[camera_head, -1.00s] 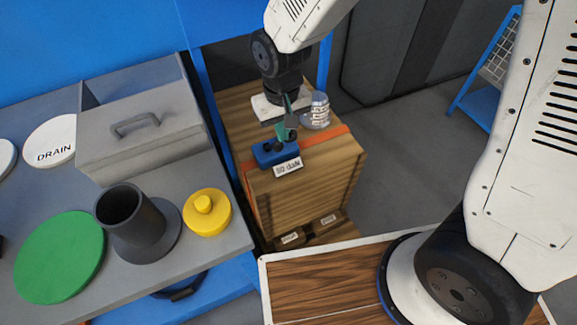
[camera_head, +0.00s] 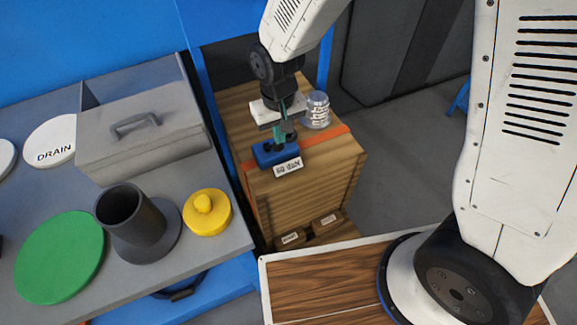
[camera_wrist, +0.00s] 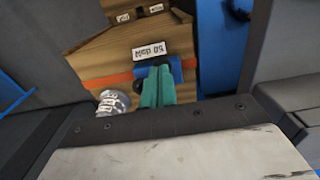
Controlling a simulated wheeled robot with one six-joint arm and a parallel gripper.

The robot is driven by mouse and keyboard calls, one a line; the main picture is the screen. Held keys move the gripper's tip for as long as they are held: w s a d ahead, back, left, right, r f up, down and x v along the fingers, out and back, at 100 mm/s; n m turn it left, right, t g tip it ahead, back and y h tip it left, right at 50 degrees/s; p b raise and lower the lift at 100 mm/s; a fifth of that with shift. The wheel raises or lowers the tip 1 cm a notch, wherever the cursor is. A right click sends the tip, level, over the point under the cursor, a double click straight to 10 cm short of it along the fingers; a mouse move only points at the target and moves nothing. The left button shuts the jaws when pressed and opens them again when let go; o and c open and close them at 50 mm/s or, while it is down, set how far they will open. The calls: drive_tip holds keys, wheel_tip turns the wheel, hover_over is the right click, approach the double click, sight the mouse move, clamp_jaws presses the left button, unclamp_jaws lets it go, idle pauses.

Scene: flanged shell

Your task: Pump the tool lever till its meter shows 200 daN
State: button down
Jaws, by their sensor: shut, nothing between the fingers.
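The blue tool (camera_head: 267,156) sits on top of a wooden crate, across its orange strap; it also shows in the wrist view (camera_wrist: 177,69). Its white meter plate (camera_head: 288,166) faces front. In the wrist view the plate (camera_wrist: 149,51) is upside down and seems to read 50 daN, though small. My gripper (camera_head: 278,143) points down at the tool, its teal fingers shut with nothing between them. In the wrist view the fingertips (camera_wrist: 158,76) overlap the tool's near side. Black parts show beside the fingers; I cannot tell which is the lever, or whether the fingers touch it.
The wooden crate (camera_head: 315,170) has a clear jar (camera_head: 317,110) on it, close right of my gripper. Left is a grey bench with a lidded grey box (camera_head: 140,145), a dark flanged tube (camera_head: 130,220), a yellow knobbed piece (camera_head: 207,212) and a green disc (camera_head: 60,257).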

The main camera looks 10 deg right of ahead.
drive_tip(key=shift+w+f, duration=0.15)
drive_tip(key=shift+f, duration=0.1)
drive_tip(key=shift+s+f, duration=1.05)
drive_tip(key=shift+f, duration=3)
wheel_tip(320, 180, up, 12)
drive_tip(key=shift+d+f, duration=0.2)
drive_tip(key=shift+d, duration=0.05)
drive_tip(key=shift+w+a+f, duration=0.15)
drive_tip(key=shift+w+f, duration=0.4)
drive_tip(key=shift+f, duration=0.35)
drive_tip(key=shift+w+a+f, duration=0.15)
drive_tip(key=shift+w+f, duration=0.35)
drive_tip(key=shift+f, duration=0.35)
